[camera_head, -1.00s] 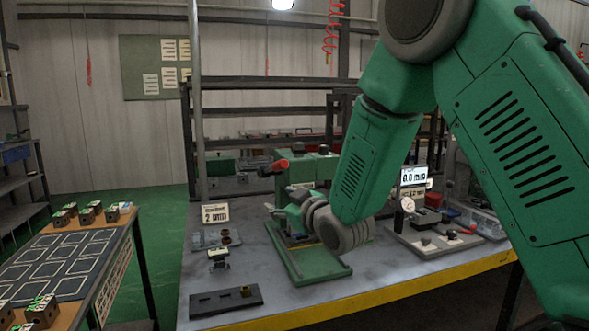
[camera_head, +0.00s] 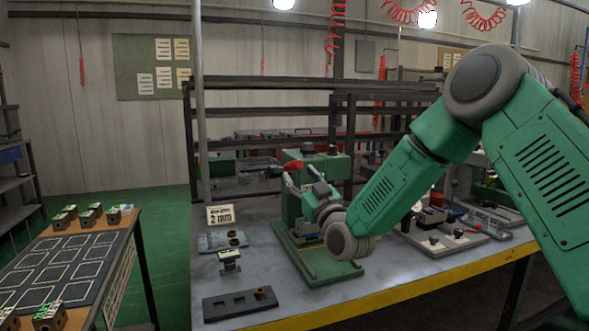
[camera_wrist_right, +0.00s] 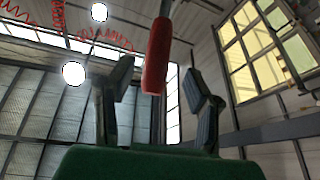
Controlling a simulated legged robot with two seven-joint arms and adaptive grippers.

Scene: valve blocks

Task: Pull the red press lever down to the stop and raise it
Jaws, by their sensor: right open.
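The red press lever (camera_head: 291,165) stands out at the upper left of the green press (camera_head: 338,168) on the bench in the head view. In the right wrist view the red lever grip (camera_wrist_right: 158,58) hangs down between the two dark fingers, apart from both. My right gripper (camera_wrist_right: 160,75) is open around it. In the head view my right gripper (camera_head: 306,182) is at the lever, partly hidden by its own wrist. Whether the fingers touch the lever is too small to tell there. My left gripper is out of view.
The press's green base plate (camera_head: 327,278) lies under my wrist. A sign (camera_head: 220,214), a small fixture (camera_head: 229,262) and a dark block (camera_head: 240,303) stand to its left. A grey fixture plate (camera_head: 440,240) is to its right. A side table (camera_head: 62,262) stands at left.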

